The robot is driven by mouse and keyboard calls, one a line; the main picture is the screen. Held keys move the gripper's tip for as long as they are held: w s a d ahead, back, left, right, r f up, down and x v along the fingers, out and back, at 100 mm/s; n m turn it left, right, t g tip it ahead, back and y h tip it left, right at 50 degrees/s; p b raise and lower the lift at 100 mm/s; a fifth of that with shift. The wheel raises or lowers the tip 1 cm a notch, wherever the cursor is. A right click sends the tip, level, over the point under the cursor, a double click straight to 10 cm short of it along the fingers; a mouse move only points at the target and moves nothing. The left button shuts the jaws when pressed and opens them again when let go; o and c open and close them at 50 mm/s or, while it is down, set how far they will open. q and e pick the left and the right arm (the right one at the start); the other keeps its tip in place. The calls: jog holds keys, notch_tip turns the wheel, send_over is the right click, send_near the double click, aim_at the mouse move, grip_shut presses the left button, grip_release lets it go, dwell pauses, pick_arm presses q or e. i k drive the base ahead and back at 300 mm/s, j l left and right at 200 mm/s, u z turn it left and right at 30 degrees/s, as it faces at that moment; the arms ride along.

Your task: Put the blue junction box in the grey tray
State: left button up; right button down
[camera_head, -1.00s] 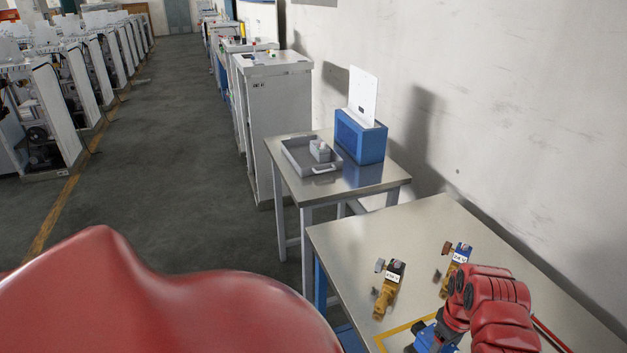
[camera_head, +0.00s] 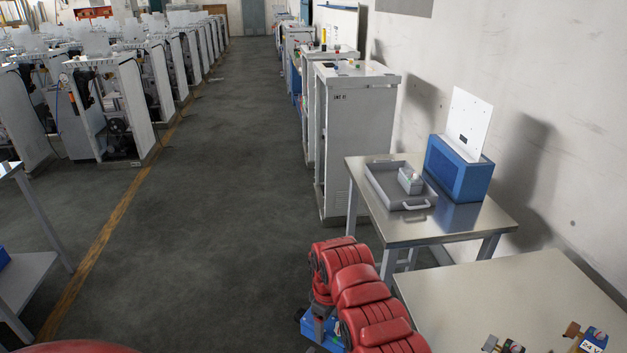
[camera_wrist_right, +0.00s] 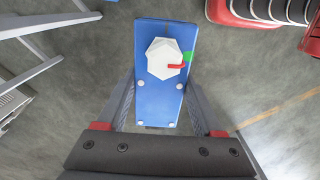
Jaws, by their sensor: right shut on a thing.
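The blue junction box (camera_wrist_right: 160,100) has a white hexagonal knob with a red lever and a green mark. My right gripper (camera_wrist_right: 162,105) is shut on its sides. In the head view the blue box (camera_head: 322,328) is at the bottom centre, partly hidden by my red right arm, and held over the floor left of the near table. The grey tray (camera_head: 380,179) lies farther off, on the small metal table, with a small grey box (camera_head: 410,181) inside it. My left gripper is not in view.
A blue bin (camera_head: 460,176) with a white panel stands right of the tray. The small table (camera_head: 440,232) has a grey cabinet (camera_head: 350,140) behind it. The near table (camera_head: 500,290) holds parts at its front edge. The floor aisle (camera_head: 220,200) is clear.

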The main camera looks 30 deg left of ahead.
aim_at(388, 187)
jog(key=i+j+u, duration=0.2)
jog(key=j+u, duration=0.15)
jog(key=u, duration=0.15)
jog(key=i+j+u, duration=0.25)
jog(key=u, duration=0.25)
jog(key=i+j+u, duration=0.1)
jog(key=i+u, duration=0.2)
jog(key=u, duration=0.15)
jog(key=i+j, duration=0.1)
jog(key=i, duration=0.25)
jog(key=i+j, duration=0.1)
jog(key=i, duration=0.25)
jog(key=i+z, duration=0.2)
jog(key=z, duration=0.3)
jog(key=i+j+z, duration=0.2)
jog(key=z, duration=0.25)
jog(key=i+j+z, duration=0.2)
jog(key=z, duration=0.3)
jog(key=i+j+z, duration=0.1)
jog(key=j+z, duration=0.2)
jog(key=z, duration=0.15)
